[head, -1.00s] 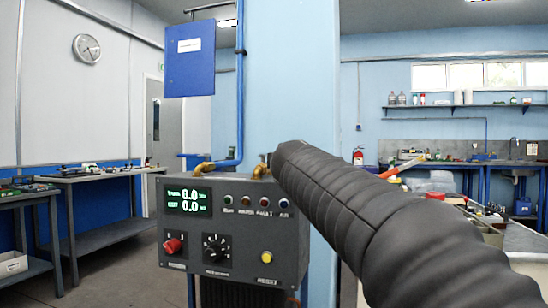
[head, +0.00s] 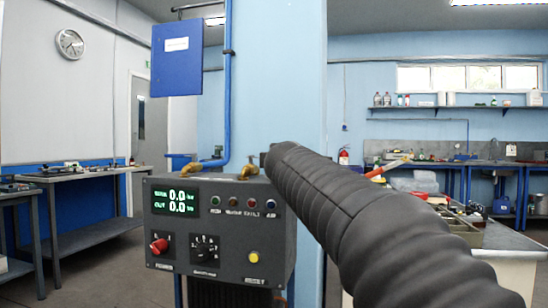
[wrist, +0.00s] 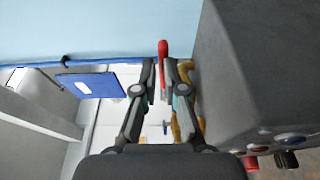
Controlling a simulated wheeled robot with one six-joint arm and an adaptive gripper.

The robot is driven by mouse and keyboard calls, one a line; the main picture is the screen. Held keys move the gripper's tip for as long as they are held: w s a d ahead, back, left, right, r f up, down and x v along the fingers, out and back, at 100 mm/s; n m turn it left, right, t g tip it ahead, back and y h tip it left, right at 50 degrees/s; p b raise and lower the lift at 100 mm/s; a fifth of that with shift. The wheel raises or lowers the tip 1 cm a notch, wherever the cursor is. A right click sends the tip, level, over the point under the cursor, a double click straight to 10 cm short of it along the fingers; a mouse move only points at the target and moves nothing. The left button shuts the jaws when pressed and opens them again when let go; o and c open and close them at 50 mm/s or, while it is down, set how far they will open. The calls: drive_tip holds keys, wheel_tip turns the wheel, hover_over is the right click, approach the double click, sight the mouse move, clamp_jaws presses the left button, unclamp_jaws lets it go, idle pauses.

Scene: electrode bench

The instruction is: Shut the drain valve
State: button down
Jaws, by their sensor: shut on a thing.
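The drain valve shows in the wrist view as a red lever handle (wrist: 163,50) standing upright between the fingertips. My gripper (wrist: 163,82) is shut on this handle, one finger on each side. A brass pipe (wrist: 186,120) runs just right of the fingers, beside the grey box. In the head view my dark, ribbed arm reaches in from the lower right and hides most of the gripper and the lever. Brass fittings (head: 246,169) show on top of the control box, by the arm's far end. The valve body is mostly hidden.
The grey control box (head: 216,250) has a green display reading 0.0 on both lines, a red knob (head: 160,246), a black dial and a yellow button (head: 253,257). A blue cabinet (head: 176,58) hangs above. Benches stand left and right.

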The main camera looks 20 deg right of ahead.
drive_tip(key=shift+d+f, duration=0.15)
drive_tip(key=shift+d, duration=0.05)
drive_tip(key=shift+s+a+f+b, duration=0.1)
drive_tip(key=shift+s+f+b, duration=0.05)
drive_tip(key=shift+s+b, duration=0.35)
drive_tip(key=s, duration=0.1)
drive_tip(key=s+a, duration=0.1)
drive_tip(key=s, duration=0.1)
drive_tip(key=shift+s+a+r, duration=0.1)
drive_tip(key=shift+a+r, duration=0.05)
drive_tip(key=shift+r, duration=0.25)
drive_tip(key=s+d+p, duration=0.5)
drive_tip(key=s+d, duration=0.1)
drive_tip(key=d, duration=0.1)
drive_tip(key=shift+f, duration=0.15)
drive_tip(key=shift+a, duration=0.1)
